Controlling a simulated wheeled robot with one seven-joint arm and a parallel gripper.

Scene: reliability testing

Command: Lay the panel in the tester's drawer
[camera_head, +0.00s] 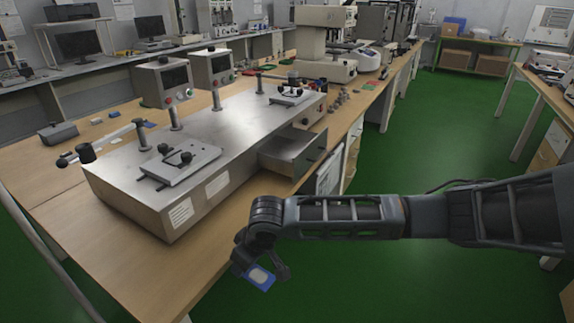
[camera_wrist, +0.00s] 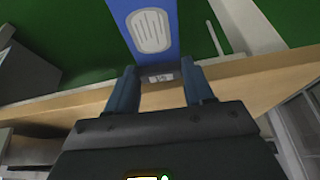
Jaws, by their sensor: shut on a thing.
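A blue panel with a pale rounded patch (camera_head: 259,278) hangs in my gripper (camera_head: 262,268), just off the table's front edge and over the green floor. The wrist view shows the panel (camera_wrist: 150,30) pointing away from my gripper (camera_wrist: 162,88), its near end between the two fingers. The tester (camera_head: 200,150) is a long metal box on the wooden table. Its drawer (camera_head: 296,152) stands pulled out from the front side, beyond and to the right of my gripper. The drawer's inside shows only in part and looks empty.
The table edge (camera_wrist: 240,85) runs close under my gripper. Two screen units (camera_head: 163,80) and clamp fixtures (camera_head: 178,160) stand on the tester. Small parts lie behind it. Bare table (camera_head: 130,270) lies in front of the tester, and the floor aisle at right is open.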

